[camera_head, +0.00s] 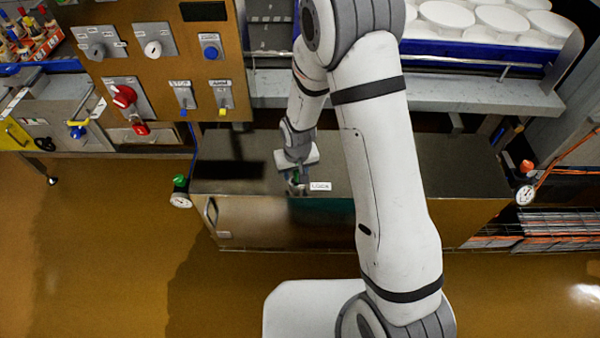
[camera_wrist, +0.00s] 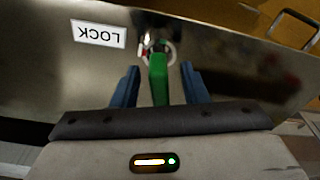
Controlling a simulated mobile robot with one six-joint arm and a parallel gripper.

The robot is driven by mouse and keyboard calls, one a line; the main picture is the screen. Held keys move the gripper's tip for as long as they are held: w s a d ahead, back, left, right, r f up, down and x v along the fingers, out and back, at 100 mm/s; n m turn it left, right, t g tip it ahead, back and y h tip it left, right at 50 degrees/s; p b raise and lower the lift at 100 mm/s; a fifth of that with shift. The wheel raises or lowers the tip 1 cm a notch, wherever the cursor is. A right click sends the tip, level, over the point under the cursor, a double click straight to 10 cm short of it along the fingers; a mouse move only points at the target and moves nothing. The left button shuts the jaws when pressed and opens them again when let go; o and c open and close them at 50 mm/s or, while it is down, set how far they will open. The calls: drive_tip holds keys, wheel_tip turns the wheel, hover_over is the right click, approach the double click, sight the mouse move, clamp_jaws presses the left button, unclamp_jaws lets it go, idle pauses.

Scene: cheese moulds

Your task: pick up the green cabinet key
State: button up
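The green key (camera_wrist: 158,80) shows in the wrist view in the round metal lock of the cabinet, beside a white LOCK label (camera_wrist: 98,34). My gripper (camera_wrist: 160,80) is open, with one blue finger on each side of the key and a visible gap to each. In the head view my gripper (camera_head: 295,185) is down at the cabinet top, and a small bit of the green key (camera_head: 296,176) shows there. The LOCK label (camera_head: 320,186) is just to its right. The key's far end is partly hidden in the lock.
The metal cabinet (camera_head: 240,217) has a handle (camera_head: 211,211) at its left. A control panel (camera_head: 150,60) with switches and a red key tag stands behind left. White round moulds (camera_head: 495,20) are in a blue-edged tray at the back right. Gauges flank the cabinet.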

drive_tip(key=shift+w+f, duration=0.1)
drive_tip(key=shift+f, duration=0.4)
clamp_jaws()
